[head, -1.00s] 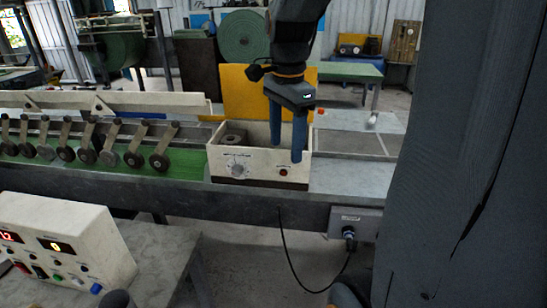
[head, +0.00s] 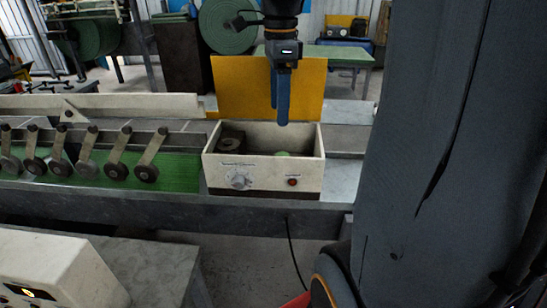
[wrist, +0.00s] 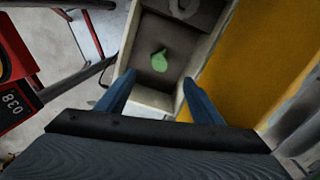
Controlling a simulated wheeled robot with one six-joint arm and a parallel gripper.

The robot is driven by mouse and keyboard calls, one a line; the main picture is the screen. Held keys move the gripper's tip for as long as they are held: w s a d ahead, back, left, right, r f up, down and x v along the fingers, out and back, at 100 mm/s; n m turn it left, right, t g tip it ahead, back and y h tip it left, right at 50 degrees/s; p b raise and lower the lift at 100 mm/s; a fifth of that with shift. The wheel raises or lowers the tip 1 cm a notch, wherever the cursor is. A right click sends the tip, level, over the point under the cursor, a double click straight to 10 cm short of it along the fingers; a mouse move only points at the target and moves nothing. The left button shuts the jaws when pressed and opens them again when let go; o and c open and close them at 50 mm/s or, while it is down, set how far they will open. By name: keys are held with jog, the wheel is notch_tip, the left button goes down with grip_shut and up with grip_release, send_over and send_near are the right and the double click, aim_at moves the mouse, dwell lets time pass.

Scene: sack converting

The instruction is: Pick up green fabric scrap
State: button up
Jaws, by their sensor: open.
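The green fabric scrap (wrist: 159,61) lies on the floor of an open white box (wrist: 121,60), in the wrist view. In the head view, a small part of the scrap (head: 283,154) shows inside the box (head: 214,171), above its front wall. My gripper (head: 281,116) hangs above the right part of the box, pointing down. In the wrist view my gripper (wrist: 157,97) is open, with its two blue fingers apart and nothing between them. The scrap lies beyond the fingertips, roughly in line with the gap.
A yellow panel (head: 233,83) stands up behind the box. A grey round part (head: 232,143) sits in the box's left side. A row of levers with rollers (head: 88,153) stands on the green belt at left. A white control unit (head: 60,275) is front left.

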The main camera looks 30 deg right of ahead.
notch_tip(320, 180, down, 15)
jog(key=p, duration=0.3)
jog(key=shift+s+r, duration=0.1)
jog(key=shift+r, duration=0.1)
jog(key=c, duration=1.1)
